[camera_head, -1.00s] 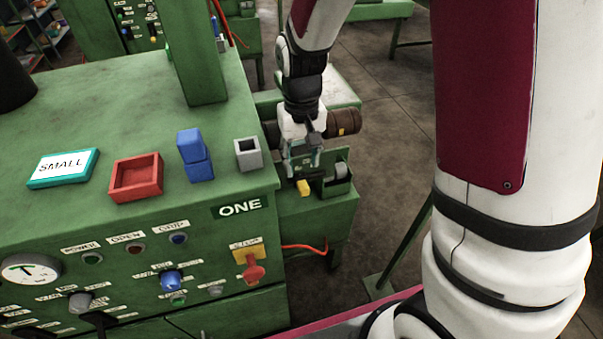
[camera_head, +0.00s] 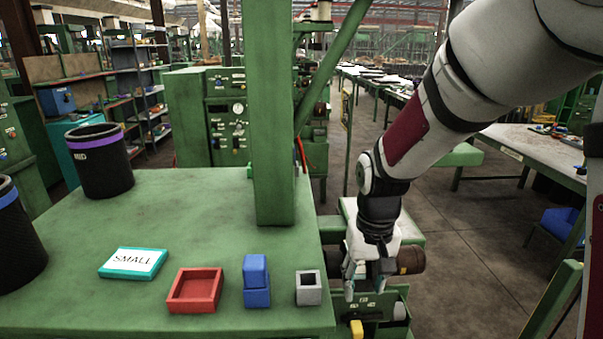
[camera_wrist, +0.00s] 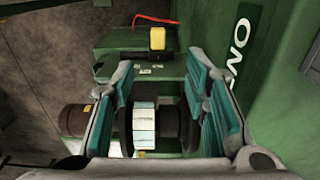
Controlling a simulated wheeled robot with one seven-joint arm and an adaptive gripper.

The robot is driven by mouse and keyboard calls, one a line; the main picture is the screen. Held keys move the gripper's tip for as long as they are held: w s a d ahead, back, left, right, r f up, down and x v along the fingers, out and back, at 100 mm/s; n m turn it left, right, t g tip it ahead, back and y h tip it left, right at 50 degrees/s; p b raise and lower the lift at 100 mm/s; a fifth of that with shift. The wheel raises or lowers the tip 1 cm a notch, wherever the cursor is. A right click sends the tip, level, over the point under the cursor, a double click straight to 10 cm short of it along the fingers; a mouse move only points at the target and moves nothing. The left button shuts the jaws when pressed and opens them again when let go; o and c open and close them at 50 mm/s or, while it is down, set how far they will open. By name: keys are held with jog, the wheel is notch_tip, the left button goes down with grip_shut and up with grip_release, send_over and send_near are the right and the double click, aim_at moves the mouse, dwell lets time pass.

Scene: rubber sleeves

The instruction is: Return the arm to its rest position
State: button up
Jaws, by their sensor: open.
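My gripper (camera_head: 369,283) hangs pointing down at the end of my arm, just right of the green bench in the head view. In the wrist view my gripper (camera_wrist: 165,100) has its teal-padded fingers spread wide, with nothing held between them. Below and between the fingers is a machine with a pale, striped roller (camera_wrist: 144,128) and dark discs beside it. The gripper looks apart from the roller, though the exact height is hard to tell.
The green bench (camera_head: 200,225) holds a SMALL sign (camera_head: 133,263), red tray (camera_head: 194,290), stacked blue blocks (camera_head: 256,281), grey hollow block (camera_head: 308,288) and black bin (camera_head: 100,160). A green post (camera_head: 272,120) rises near my arm. A brown cylinder (camera_head: 410,260) sits behind the gripper.

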jog(key=s+d+r+t, duration=0.2)
jog(key=s+r, duration=0.6)
jog(key=s, duration=0.1)
jog(key=s+d+r+t, duration=0.2)
jog(key=s+r+t, duration=0.1)
jog(key=s+r, duration=0.5)
jog(key=shift+s+r, duration=0.35)
jog(key=shift+r, duration=0.1)
jog(key=shift+d, duration=0.1)
